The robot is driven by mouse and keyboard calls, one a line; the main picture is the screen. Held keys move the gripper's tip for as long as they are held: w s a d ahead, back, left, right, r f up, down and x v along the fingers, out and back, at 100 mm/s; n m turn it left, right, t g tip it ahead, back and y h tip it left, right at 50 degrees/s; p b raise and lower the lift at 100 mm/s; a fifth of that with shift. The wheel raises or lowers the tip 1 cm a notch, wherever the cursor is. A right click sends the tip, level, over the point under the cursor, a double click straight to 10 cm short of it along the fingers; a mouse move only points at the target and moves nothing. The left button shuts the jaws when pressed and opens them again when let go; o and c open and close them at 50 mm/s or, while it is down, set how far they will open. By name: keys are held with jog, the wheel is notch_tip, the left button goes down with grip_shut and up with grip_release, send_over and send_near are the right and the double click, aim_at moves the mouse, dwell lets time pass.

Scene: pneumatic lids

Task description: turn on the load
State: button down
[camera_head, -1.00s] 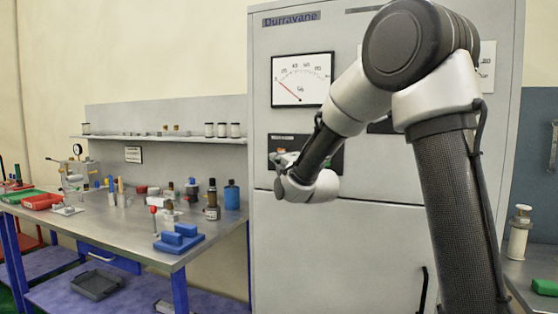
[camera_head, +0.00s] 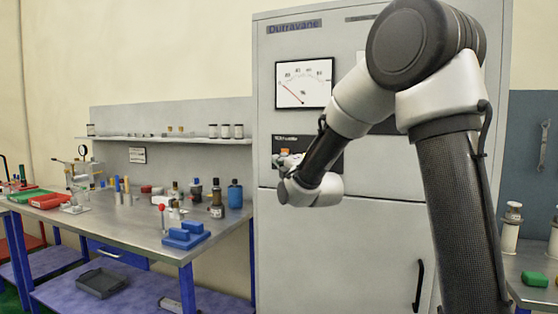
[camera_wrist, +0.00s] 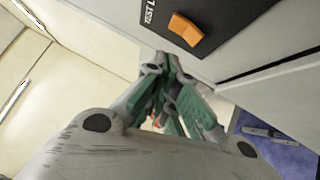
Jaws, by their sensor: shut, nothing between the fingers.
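An orange rocker switch (camera_wrist: 185,29) sits on a black panel (camera_wrist: 225,28) in the wrist view; the panel's label begins "TEST L" and the rest is cut off. The same black panel (camera_head: 308,142) shows on the grey cabinet (camera_head: 345,230) in the head view, partly behind my arm. My gripper (camera_wrist: 168,95) has green finger pads and is shut and empty. In the wrist view it is below and to the left of the switch; I cannot tell whether it touches the cabinet. In the head view my gripper (camera_head: 289,160) is at the panel's left part.
A dial meter (camera_head: 304,83) above the panel has its red needle toward the low end. A cluttered workbench (camera_head: 140,225) stands left of the cabinet, with blue blocks (camera_head: 186,236) near its front. Another bench (camera_head: 535,295) with a green block (camera_head: 535,279) is at right.

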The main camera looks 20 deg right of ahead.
jog(key=r+v, duration=0.1)
jog(key=v, duration=0.6)
jog(key=shift+s, duration=0.45)
jog(key=shift+r, duration=0.1)
notch_tip(320, 180, down, 14)
jog(key=s+m+g, duration=0.2)
jog(key=m+g, duration=0.4)
jog(key=m, duration=0.1)
jog(key=s+d+f+m+g+h, duration=0.2)
jog(key=s+f+m+g, duration=0.35)
jog(key=s, duration=0.35)
jog(key=s+d+r+m+g, duration=0.1)
jog(key=s+d+r+m, duration=0.1)
jog(key=s, duration=0.6)
jog(key=s+d+r+m+g+h, duration=0.1)
jog(key=s+d+m, duration=0.3)
jog(key=s, duration=0.4)
jog(key=s+d+r+m+g, duration=0.2)
jog(key=s+d+r+m, duration=0.1)
jog(key=s, duration=0.5)
jog(key=shift+d, duration=0.45)
